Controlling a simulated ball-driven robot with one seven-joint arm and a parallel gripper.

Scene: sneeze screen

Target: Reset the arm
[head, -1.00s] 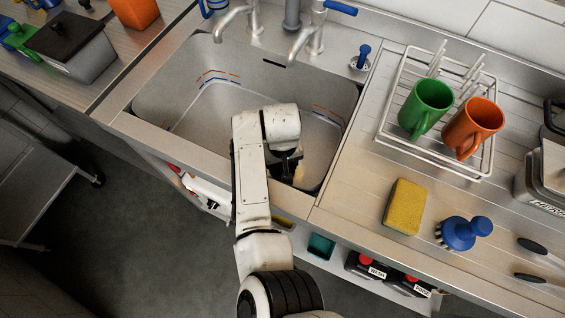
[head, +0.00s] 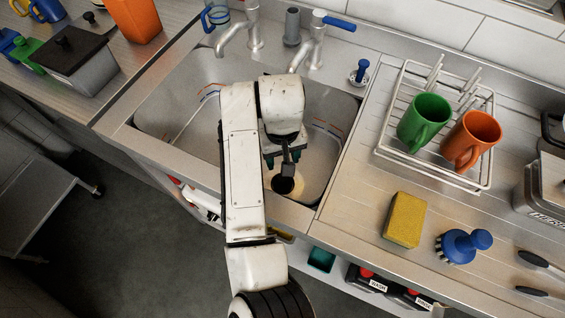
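My arm reaches over the steel sink (head: 170,115), with its white wrist bent down above the basin. My gripper (head: 285,162) points down inside the sink. Its dark fingers are partly hidden by the wrist, and I cannot tell whether they are open or shut. A cream, round thing with a dark middle (head: 297,187) shows just below the gripper, near the sink's front edge. I cannot tell whether the gripper touches it.
Two taps (head: 314,42) stand behind the sink. To the right are a wire rack (head: 384,150) with a green mug (head: 424,118) and an orange mug (head: 470,138), a yellow sponge (head: 405,219) and a blue brush (head: 462,245). A lidded container (head: 78,62) stands left.

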